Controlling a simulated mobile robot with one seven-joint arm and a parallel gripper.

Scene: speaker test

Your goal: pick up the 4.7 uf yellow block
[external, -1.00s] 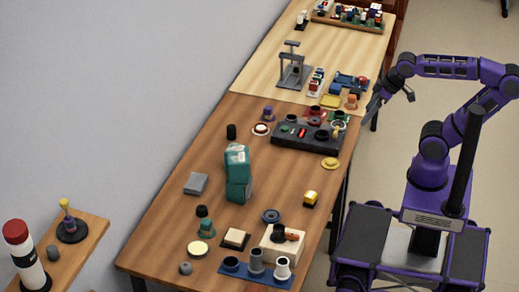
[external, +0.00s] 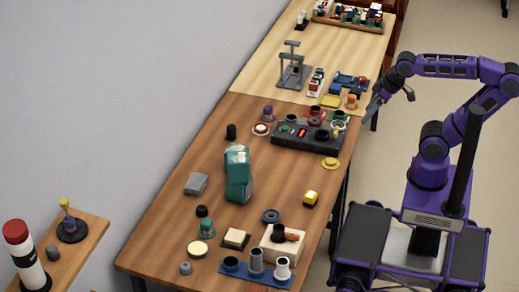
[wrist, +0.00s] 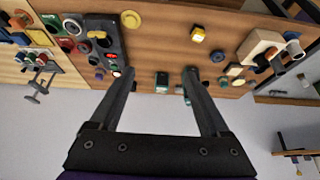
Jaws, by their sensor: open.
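The yellow block (external: 310,198) is small, with a pale patch on top and dark lower sides. It sits on the brown table near its right edge in the external view; any 4.7 uf marking is too small to read. It also shows at the top of the wrist view (wrist: 198,34). My gripper (external: 391,97) is open and empty, off the table's right side, above the floor and well apart from the block. In the wrist view its two fingers (wrist: 160,74) are spread with nothing held between them.
A black panel (external: 290,140) with buttons lies behind the block. A tall teal object (external: 238,178) stands to its left. A blue ring (external: 271,216) and a pale box (external: 272,246) are nearer the front. A yellow disc (external: 330,163) lies between panel and block. The table around the block is bare.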

